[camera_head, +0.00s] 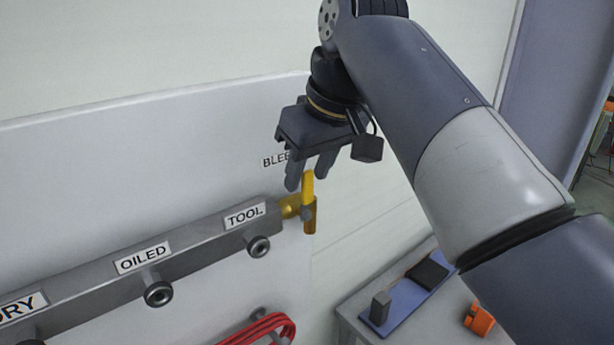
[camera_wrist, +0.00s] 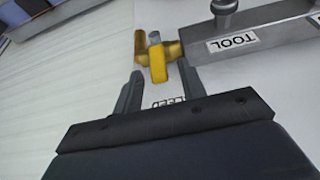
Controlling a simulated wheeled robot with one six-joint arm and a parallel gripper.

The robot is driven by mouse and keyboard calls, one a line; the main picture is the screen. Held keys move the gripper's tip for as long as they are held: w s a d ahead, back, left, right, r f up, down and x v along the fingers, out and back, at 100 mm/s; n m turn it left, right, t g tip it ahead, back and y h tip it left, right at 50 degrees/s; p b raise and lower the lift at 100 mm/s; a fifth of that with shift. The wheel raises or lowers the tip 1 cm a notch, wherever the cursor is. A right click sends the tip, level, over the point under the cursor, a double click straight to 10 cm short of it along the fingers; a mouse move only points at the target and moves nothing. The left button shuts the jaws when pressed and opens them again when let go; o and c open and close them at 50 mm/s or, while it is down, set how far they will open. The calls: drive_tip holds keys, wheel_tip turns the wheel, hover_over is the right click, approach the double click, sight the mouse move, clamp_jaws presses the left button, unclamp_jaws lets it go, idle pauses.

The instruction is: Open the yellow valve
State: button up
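The yellow valve handle (camera_head: 308,188) sits on a brass valve body (camera_head: 289,207) at the right end of the grey manifold. In the head view the handle points up, roughly across the manifold's line. My gripper (camera_head: 309,186) is above the valve with its fingers pointing down. In the wrist view the yellow handle (camera_wrist: 158,67) lies between and just beyond the fingertips of my gripper (camera_wrist: 160,72). The fingers are apart, with a gap around the handle on both sides. I cannot tell whether either finger touches it.
The grey manifold (camera_head: 190,240) carries labels "TOOL", "OILED" and a partly cut one, with outlets below. A red coiled hose (camera_head: 262,328) hangs beneath it. A bench (camera_head: 350,318) at lower right holds a blue mat (camera_head: 405,300) with dark blocks and an orange item (camera_head: 479,320).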

drive_tip(key=shift+w+a+f, duration=0.15)
drive_tip(key=shift+w+f, duration=0.1)
drive_tip(key=shift+f, duration=0.4)
drive_tip(key=shift+c, duration=0.6)
clamp_jaws()
